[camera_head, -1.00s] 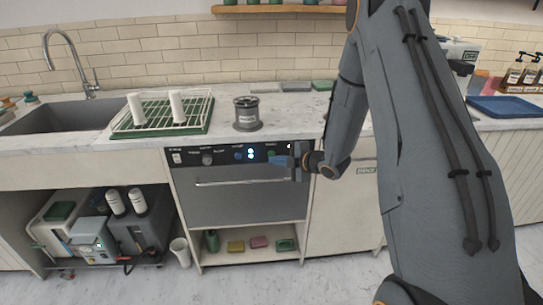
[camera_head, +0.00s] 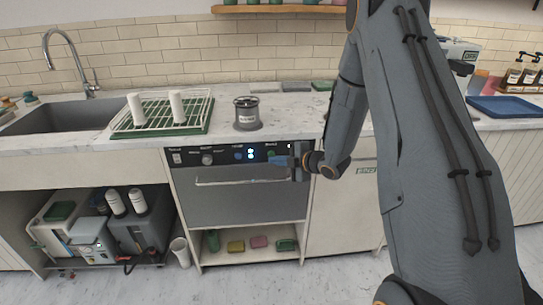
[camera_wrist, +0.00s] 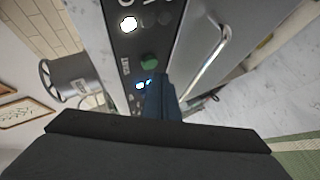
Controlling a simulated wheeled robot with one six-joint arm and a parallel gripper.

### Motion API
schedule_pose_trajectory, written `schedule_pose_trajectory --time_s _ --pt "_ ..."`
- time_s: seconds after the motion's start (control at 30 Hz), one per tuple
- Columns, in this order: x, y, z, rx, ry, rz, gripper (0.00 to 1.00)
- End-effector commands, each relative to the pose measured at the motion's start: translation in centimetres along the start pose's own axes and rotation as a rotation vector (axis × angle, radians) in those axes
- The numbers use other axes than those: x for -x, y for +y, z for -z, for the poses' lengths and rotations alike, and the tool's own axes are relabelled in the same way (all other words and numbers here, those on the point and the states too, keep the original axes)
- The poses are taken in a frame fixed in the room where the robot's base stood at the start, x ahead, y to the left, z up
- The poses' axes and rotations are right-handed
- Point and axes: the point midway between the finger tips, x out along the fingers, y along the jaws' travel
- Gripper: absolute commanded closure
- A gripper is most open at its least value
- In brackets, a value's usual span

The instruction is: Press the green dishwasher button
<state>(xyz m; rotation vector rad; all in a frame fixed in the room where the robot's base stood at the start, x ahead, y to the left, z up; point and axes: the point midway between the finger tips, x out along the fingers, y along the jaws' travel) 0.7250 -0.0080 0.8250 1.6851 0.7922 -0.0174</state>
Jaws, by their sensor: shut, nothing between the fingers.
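The green button (camera_wrist: 149,61) sits on the dark control panel (camera_wrist: 140,45) of the dishwasher in the wrist view. My gripper (camera_head: 281,160) is shut and empty at the right part of the panel. In the wrist view, its blue fingers (camera_wrist: 160,88) lie just below the green button; I cannot tell whether they touch the panel.
A grey labelled canister (camera_head: 247,115) stands on the counter above the panel. A rack (camera_head: 205,107) with white cups is to its left, beside the sink (camera_head: 60,120). The handle also shows close beside my fingers in the wrist view (camera_wrist: 210,60). Open floor lies in front.

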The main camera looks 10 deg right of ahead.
Motion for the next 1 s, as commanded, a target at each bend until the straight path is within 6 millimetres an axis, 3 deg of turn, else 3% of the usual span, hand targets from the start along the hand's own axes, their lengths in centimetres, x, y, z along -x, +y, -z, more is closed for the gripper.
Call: schedule_pose_trajectory --time_s 1.0 --pt "-0.73 0.54 -0.53 0.0 0.0 0.0 1.0"
